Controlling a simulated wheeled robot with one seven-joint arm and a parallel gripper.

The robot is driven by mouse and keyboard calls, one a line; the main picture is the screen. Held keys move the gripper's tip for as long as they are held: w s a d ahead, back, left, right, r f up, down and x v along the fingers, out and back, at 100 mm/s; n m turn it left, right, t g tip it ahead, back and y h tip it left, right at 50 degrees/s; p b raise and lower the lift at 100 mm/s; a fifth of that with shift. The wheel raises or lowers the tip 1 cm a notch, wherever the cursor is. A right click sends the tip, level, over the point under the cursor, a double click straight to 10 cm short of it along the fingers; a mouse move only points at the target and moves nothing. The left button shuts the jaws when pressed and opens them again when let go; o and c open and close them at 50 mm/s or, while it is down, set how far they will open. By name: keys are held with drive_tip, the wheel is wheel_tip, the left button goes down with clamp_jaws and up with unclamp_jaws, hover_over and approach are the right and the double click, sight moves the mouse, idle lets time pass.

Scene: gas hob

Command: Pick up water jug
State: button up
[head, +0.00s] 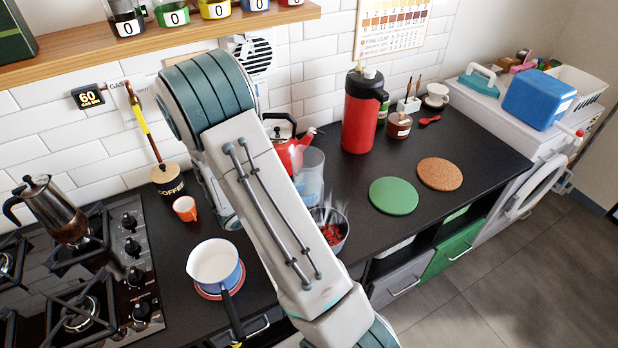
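A clear, bluish see-through vessel, which looks like the water jug (312,168), stands on the dark counter near the middle of the head view. My arm crosses in front of it and hides its left side. Its handle cannot be made out. My arm runs from the upper left down to the bottom edge, and my gripper is not in view. I cannot tell whether it is open or shut.
A red kettle (285,152) stands just behind the jug, and a bowl with red pieces (332,232) in front. A red flask (360,120) stands to the right. Green (393,196) and brown (440,174) round mats lie further right. A saucepan (213,262) stands left.

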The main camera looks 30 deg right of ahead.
sight(321, 204)
drive_tip(key=shift+f+p+x, duration=0.15)
drive_tip(key=shift+p+x, duration=0.3)
drive_tip(key=shift+x, duration=1.4)
drive_tip(key=shift+f+p+x, duration=0.2)
drive_tip(key=shift+p+x, duration=0.25)
drive_tip(key=shift+x, duration=1.4)
drive_tip(key=shift+s+a, duration=0.15)
drive_tip(key=shift+a, duration=0.05)
clamp_jaws()
drive_tip(key=shift+r, duration=0.1)
